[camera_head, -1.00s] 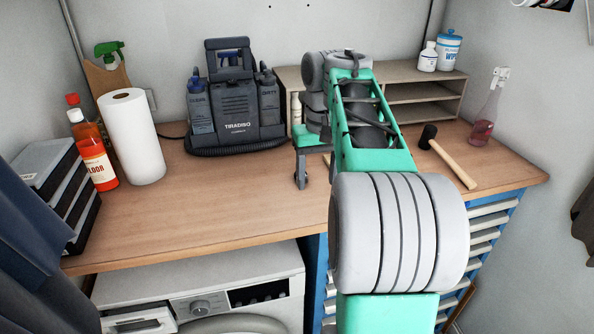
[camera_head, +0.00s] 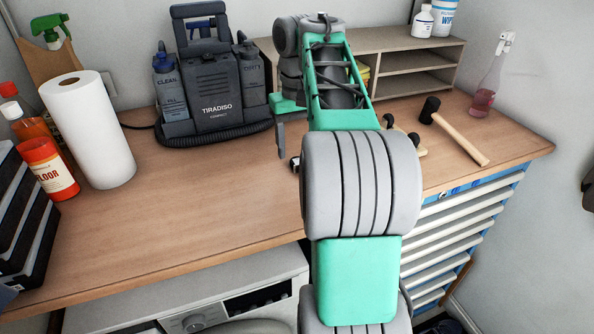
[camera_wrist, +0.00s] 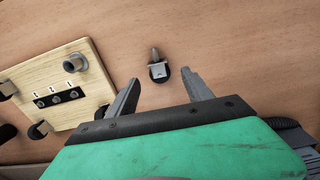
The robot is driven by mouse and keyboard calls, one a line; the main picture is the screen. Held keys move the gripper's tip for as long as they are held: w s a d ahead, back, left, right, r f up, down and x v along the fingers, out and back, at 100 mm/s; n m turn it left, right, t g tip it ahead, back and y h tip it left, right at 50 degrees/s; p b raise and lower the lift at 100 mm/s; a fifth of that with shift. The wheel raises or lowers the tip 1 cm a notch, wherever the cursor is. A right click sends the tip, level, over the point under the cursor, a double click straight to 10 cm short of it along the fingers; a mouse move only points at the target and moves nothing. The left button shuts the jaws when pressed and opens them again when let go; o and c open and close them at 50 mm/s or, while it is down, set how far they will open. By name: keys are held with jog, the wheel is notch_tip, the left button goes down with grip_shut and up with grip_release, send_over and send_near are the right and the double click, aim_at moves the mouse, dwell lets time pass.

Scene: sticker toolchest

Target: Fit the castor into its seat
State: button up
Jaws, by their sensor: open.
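The castor (camera_wrist: 159,72), a dark wheel with a grey bracket and stem, lies loose on the bench in the wrist view. In the head view it is a small dark shape (camera_head: 295,163) below my gripper. My gripper (camera_wrist: 164,80) is open, one finger on each side of the castor's wheel end in the picture, with nothing held. Whether the fingers are at its height is unclear. A pale wooden board (camera_wrist: 84,108) lies to the left, with a grey round socket (camera_wrist: 75,63), a black labelled strip and dark castors at its edges. My arm hides most of the board in the head view.
A grey Tiradiso machine (camera_head: 215,95) stands behind and left of my gripper. A wooden shelf (camera_head: 415,58) is at the back. A mallet (camera_head: 455,132) and spray bottle (camera_head: 487,85) are at the right. The bench's left middle (camera_head: 200,205) is clear.

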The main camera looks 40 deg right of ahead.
aim_at(298, 160)
notch_tip(298, 160, down, 4)
jog(key=shift+r+b, duration=0.15)
jog(key=shift+b, duration=0.9)
jog(key=shift+r, duration=0.15)
jog(key=shift+s, duration=0.1)
grip_shut()
